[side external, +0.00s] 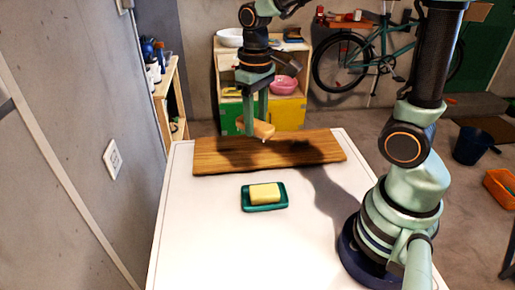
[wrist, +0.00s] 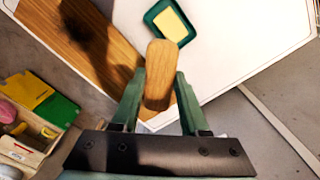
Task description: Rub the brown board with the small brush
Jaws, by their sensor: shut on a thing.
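The brown board (side external: 215,157) lies flat across the far part of the white table, and it also shows at the upper left of the wrist view (wrist: 100,58). My gripper (side external: 256,128) is shut on the small brush (side external: 263,130), a tan wooden block. In the wrist view the brush (wrist: 160,75) sits between the two green fingers (wrist: 155,95). In the side view the brush appears above the board, slightly tilted. A dark shadow falls on the board. The brush's bristles are mostly hidden.
A green dish (side external: 246,205) with a yellow sponge or soap bar (side external: 264,193) stands on the white table (side external: 200,240), in front of the board. The table's front left is clear. A wooden cabinet (side external: 229,62) with a pink bowl (side external: 284,85) stands beyond the table.

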